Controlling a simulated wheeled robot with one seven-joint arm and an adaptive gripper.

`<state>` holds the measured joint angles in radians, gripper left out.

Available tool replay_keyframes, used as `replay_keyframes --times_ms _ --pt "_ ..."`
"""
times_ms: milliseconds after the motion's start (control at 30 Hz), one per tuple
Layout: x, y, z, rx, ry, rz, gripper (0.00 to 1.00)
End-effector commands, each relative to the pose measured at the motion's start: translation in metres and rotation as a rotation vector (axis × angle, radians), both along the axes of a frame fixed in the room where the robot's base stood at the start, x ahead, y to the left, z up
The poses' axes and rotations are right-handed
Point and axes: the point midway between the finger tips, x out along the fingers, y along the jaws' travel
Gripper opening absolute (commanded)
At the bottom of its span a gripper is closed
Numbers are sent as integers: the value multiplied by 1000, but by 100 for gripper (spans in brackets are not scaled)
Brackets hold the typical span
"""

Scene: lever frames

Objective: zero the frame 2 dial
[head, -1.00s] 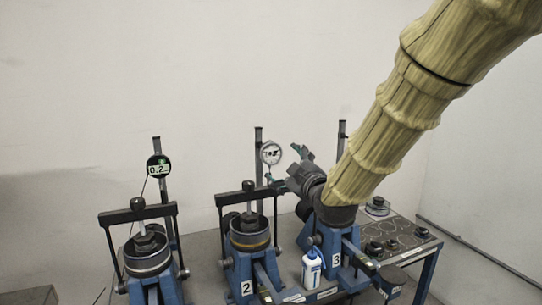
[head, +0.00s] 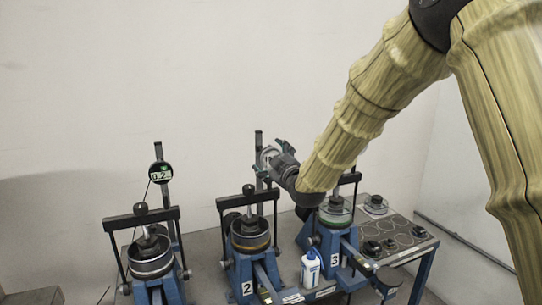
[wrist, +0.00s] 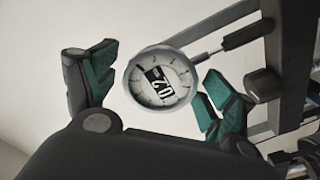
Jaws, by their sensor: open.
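The frame 2 dial (wrist: 160,78) is a round gauge with a grey rim, a pale face and a black marking that appears rotated in the wrist view. In the head view the dial (head: 267,155) is partly hidden by my gripper (head: 273,159). My gripper (wrist: 158,90) is open, with one green-padded finger on each side of the dial. A gap shows between the left finger and the rim; the right finger is close to the rim, and I cannot tell whether it touches. Frame 2 (head: 245,288) is blue and carries a white "2" label.
Frame 1's dial (head: 160,172) stands at the left on its post. Frame 3 (head: 335,259) is at the right, below my arm. A white bottle (head: 311,268) stands between frames 2 and 3. A side table (head: 425,258) holds several dark parts. The wall behind is bare.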

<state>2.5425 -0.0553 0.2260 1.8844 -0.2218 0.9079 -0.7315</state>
Motion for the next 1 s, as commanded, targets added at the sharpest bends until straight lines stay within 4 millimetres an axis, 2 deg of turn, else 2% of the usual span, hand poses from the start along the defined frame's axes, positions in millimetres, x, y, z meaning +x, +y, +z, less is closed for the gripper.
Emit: replay_keyframes --times_ms 367,633,1000 --pt "3 2 -1 1 1 1 84" --pt "3 2 -1 1 0 0 37" --pt "3 2 -2 41 17 0 37"
